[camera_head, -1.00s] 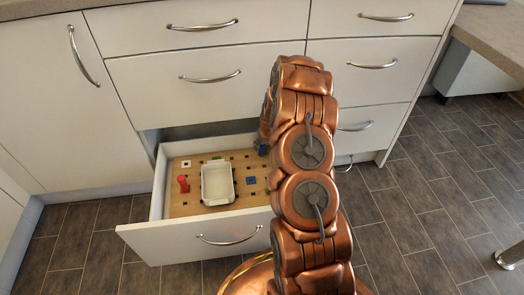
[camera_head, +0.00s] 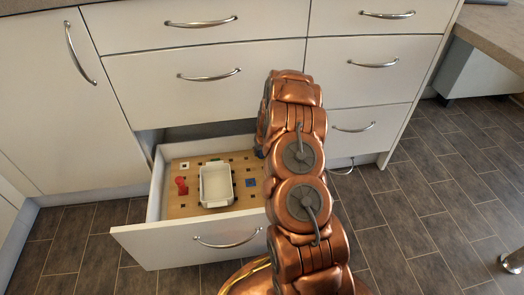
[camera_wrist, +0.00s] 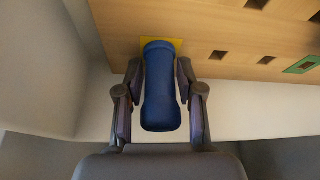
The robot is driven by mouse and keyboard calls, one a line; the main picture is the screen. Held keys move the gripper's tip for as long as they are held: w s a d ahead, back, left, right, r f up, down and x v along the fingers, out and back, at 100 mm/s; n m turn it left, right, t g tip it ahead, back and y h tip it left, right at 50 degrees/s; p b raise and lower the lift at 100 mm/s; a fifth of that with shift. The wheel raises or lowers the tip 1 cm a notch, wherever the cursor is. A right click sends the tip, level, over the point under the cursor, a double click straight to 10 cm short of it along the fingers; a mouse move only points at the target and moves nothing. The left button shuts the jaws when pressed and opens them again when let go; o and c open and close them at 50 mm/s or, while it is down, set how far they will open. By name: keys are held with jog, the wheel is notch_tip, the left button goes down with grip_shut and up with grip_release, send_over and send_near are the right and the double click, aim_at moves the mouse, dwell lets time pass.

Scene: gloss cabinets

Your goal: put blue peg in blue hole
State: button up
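The blue peg (camera_wrist: 160,90) is between the two fingers of my gripper (camera_wrist: 160,98), which look shut on it. Its far end overlaps a yellow-edged square (camera_wrist: 176,43) on the wooden board (camera_wrist: 215,30); I cannot tell whether it touches the board. In the head view my arm hides most of the gripper, and only a bit of blue shows beside it. The blue-framed hole (camera_head: 251,183) is on the right part of the board in the open drawer. It is not seen in the wrist view.
A white tray (camera_head: 203,205) sits mid-board, with a red peg (camera_head: 182,186) to its left. A green-framed square (camera_wrist: 303,64) shows in the wrist view. Drawer walls and the drawer front (camera_head: 180,247) surround the board.

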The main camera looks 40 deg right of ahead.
grip_shut()
jog(key=shift+r, duration=0.1)
notch_tip(320, 180, up, 3)
jog(key=shift+p, duration=0.7)
jog(key=shift+s+a+h, duration=0.1)
jog(key=shift+h, duration=0.2)
jog(key=shift+s+a+f+t+h+p, duration=0.25)
jog(key=shift+a+t+h+p, duration=0.1)
jog(key=shift+t+h+p, duration=0.45)
jog(key=shift+a, duration=0.2)
jog(key=shift+n+h, duration=0.3)
jog(key=shift+s+f+p, duration=0.1)
jog(key=shift+p, duration=0.2)
